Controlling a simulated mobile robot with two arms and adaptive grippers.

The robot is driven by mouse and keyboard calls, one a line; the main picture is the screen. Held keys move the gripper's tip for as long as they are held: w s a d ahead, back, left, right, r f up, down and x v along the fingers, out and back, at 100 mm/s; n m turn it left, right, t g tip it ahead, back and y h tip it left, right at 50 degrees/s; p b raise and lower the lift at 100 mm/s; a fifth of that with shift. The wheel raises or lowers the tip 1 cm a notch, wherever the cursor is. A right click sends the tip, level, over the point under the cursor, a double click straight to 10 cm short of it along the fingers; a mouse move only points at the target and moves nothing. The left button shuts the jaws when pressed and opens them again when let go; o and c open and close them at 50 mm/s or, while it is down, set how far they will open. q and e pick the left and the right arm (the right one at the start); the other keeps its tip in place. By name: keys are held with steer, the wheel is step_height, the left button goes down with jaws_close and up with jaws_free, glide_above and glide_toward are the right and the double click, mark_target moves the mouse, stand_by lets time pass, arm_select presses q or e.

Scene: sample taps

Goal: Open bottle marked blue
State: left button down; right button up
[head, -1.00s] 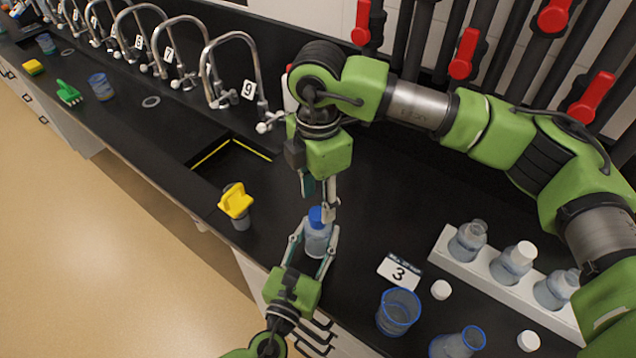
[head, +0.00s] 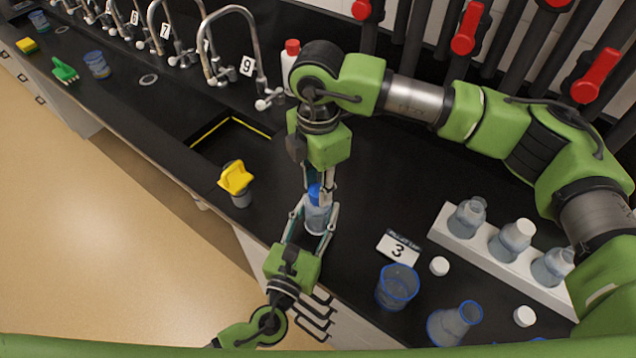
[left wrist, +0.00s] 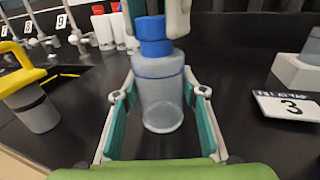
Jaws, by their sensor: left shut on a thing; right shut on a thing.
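The clear bottle (head: 317,220) with a blue cap (head: 314,192) stands upright on the black counter. My left gripper (head: 316,213) is shut around the bottle's body from the front. In the left wrist view the bottle (left wrist: 158,98) sits between its teal-padded fingers. My right gripper (head: 320,188) comes down from above and is shut on the blue cap, which its fingers partly hide. In the left wrist view the cap (left wrist: 153,38) is at the bottle's mouth. I cannot tell whether it has loosened.
To the right are a number 3 card (head: 398,250), a beaker (head: 397,289), a flask (head: 455,323), loose white caps (head: 439,266) and a white rack (head: 475,245) of bottles. Taps stand behind.

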steer(key=n, duration=1.2)
steer(key=shift+n, duration=0.4)
steer(key=n, duration=0.6)
steer(key=shift+r+n, duration=0.1)
steer(key=shift+n, duration=0.3)
steer(key=n, duration=0.6)
steer(key=shift+n, duration=0.4)
steer(key=n, duration=1.9)
steer(key=shift+n, duration=0.4)
steer(key=n, duration=0.7)
